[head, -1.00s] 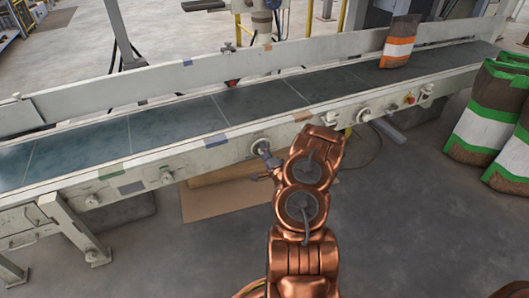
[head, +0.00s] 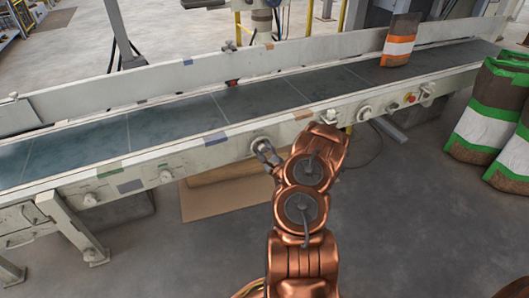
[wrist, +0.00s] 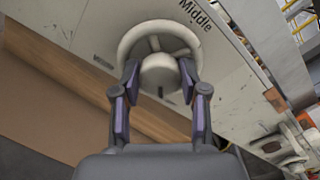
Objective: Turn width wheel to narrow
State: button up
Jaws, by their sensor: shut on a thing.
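The width wheel (wrist: 128,46) is a pale round handwheel with spokes and a central hub (wrist: 160,74) on the conveyor's side panel. My gripper (wrist: 160,80) has its two fingers closed on either side of the hub, inside or over the lower rim. The word "Middle" is printed to the upper right of the wheel; smaller marks at left and below are too small to read. In the head view the wheel (head: 258,141) shows partly behind my gripper (head: 268,153). No pointer on the wheel can be made out.
The conveyor belt (head: 170,120) runs across the view, with other knobs (head: 364,113) along its side rail. An orange-and-white bag (head: 398,45) stands on the belt. Green-and-white bags (head: 480,130) stand at right. Cardboard (head: 225,198) lies below the rail.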

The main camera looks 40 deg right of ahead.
jog(key=shift+d+m, duration=0.1)
jog(key=shift+m, duration=1.1)
jog(key=o, duration=1.1)
jog(key=shift+o, duration=0.2)
jog(key=shift+s, duration=0.1)
jog(key=v, duration=1.2)
